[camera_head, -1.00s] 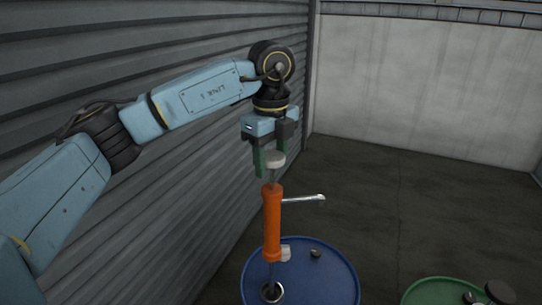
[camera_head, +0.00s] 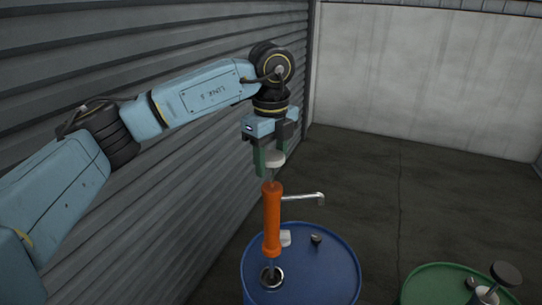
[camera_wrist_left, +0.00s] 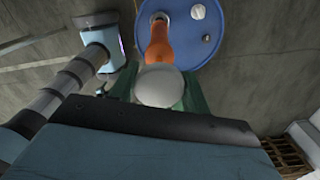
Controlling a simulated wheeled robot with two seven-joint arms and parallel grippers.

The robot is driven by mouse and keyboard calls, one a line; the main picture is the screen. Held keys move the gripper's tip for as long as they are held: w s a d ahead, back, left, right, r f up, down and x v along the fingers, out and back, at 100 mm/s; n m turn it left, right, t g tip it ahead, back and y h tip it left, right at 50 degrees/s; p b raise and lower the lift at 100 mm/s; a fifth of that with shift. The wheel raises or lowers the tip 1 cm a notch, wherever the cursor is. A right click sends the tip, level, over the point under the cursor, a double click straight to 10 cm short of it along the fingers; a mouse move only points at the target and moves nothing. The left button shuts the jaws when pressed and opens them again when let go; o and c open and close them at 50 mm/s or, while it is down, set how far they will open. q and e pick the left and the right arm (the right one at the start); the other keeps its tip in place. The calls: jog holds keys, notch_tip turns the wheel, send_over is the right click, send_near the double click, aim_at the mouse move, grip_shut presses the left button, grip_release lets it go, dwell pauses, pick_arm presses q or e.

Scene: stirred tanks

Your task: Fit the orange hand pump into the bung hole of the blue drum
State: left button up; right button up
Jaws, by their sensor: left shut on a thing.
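The orange hand pump (camera_head: 272,220) hangs upright, with a pale knob (camera_head: 275,159) on top and a grey spout to the right. My left gripper (camera_head: 269,164) is shut on the knob, its green fingers on either side. The blue drum (camera_head: 325,275) stands below. Its ringed bung hole (camera_head: 271,277) is at the near left of the lid. The pump's thin lower tube lines up with the hole; how deep it goes I cannot tell. The orange body is above the lid. The left wrist view shows the knob (camera_wrist_left: 160,87) covering part of the pump (camera_wrist_left: 158,48). My right gripper is not in view.
A small dark cap (camera_head: 316,239) sits on the blue lid. A green drum (camera_head: 435,283) with a dark knob (camera_head: 506,273) above it stands at the lower right. A corrugated wall (camera_head: 150,60) runs close along the left. The floor behind the drums is clear.

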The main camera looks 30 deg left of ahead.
aim_at(271, 186)
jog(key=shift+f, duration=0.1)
pick_arm(q)
jog(key=shift+f+b, duration=2.85)
jog(key=shift+f, duration=1.9)
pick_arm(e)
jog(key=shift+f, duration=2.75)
pick_arm(q)
jog(key=shift+f, duration=0.55)
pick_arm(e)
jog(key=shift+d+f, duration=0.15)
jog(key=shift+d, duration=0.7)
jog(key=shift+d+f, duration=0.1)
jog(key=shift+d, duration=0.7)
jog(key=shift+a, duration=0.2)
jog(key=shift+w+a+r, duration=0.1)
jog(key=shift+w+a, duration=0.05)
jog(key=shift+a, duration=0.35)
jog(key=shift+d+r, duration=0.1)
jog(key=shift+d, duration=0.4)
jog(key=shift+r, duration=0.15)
